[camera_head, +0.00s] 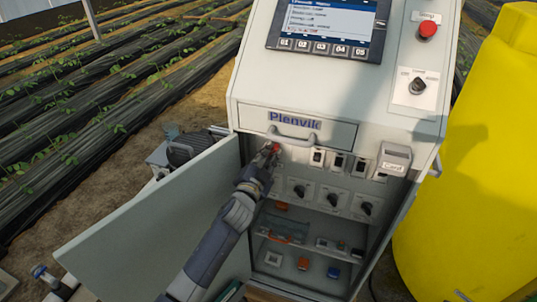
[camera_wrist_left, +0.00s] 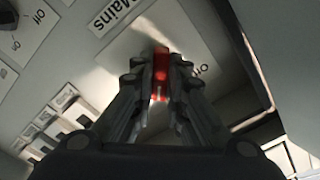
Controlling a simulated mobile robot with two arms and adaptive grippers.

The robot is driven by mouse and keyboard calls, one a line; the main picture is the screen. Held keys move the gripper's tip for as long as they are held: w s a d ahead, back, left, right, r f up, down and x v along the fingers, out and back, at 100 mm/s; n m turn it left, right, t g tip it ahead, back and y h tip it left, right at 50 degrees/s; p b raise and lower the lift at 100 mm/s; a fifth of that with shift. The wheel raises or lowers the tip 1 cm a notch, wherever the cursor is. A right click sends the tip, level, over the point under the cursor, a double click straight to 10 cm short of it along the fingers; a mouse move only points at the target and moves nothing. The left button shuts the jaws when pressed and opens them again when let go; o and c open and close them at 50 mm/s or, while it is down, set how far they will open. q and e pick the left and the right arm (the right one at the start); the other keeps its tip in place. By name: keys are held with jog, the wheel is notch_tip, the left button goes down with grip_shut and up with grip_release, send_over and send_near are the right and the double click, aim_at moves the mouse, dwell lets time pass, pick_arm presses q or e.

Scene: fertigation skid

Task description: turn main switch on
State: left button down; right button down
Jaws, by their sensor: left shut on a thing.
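The main switch is a red handle (camera_wrist_left: 160,70) on a pale plate below a "Mains" label (camera_wrist_left: 118,14) in the left wrist view. In the head view the red handle (camera_head: 275,148) shows inside the open cabinet, at the upper left under the drawer. My left gripper (camera_head: 268,157) reaches in from below and is shut on the red handle. In the left wrist view its two fingers (camera_wrist_left: 160,88) stand on either side of the handle. Part of an "On" or "Off" marking shows right of it; the handle's exact setting is hard to read. My right gripper is not in view.
The cabinet door (camera_head: 155,225) stands open to the left of my arm. Black rotary switches (camera_head: 332,199) and small breakers (camera_head: 338,162) sit right of the gripper. A shelf (camera_head: 300,238) with small parts lies below. A yellow tank (camera_head: 470,180) stands at the right.

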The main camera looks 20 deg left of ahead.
pick_arm(q)
jog(key=shift+m, duration=0.4)
jog(key=c, duration=1.6)
grip_release()
jog(key=s, duration=1.2)
jog(key=shift+a, duration=0.2)
